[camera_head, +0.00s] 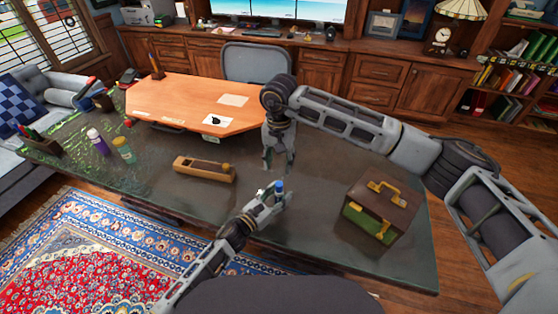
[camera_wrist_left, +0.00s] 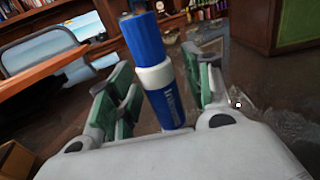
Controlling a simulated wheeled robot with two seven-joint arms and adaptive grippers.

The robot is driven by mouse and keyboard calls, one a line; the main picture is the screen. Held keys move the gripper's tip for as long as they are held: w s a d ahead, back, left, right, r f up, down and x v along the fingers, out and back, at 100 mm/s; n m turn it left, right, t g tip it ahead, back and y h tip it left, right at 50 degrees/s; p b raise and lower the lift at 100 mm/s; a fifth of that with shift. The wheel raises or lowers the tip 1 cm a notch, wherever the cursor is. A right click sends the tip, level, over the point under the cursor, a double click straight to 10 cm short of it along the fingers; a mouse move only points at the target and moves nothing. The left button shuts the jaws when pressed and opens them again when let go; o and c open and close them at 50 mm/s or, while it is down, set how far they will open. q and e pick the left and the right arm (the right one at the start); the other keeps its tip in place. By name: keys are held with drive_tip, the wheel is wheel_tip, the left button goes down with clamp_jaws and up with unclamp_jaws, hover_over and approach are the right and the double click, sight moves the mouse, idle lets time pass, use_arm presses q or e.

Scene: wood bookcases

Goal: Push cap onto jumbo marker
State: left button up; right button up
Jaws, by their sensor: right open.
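A blue jumbo marker (camera_wrist_left: 165,100) with a white band and white lettering stands upright between the green-padded fingers of my left gripper (camera_wrist_left: 160,95). In the head view the marker's blue top (camera_head: 280,186) rises from my left gripper (camera_head: 268,198), low over the desk's near part. The left fingers are closed around the marker. The marker's upper part is plain blue with a dark top edge; I cannot tell whether it is a seated cap. No separate cap is clearly visible. My right gripper (camera_head: 279,164) points down, open, just above and behind the marker; nothing shows in it.
The dark desk (camera_head: 305,245) holds a wooden plane-like block (camera_head: 203,169), a brown and green box (camera_head: 378,208) at right, and two bottles (camera_head: 97,142) at left. Bare desk surrounds the grippers.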

use_arm(q)
drive_tip(key=shift+s+a, duration=0.1)
idle(0.3)
drive_tip(key=shift+v, duration=5.85)
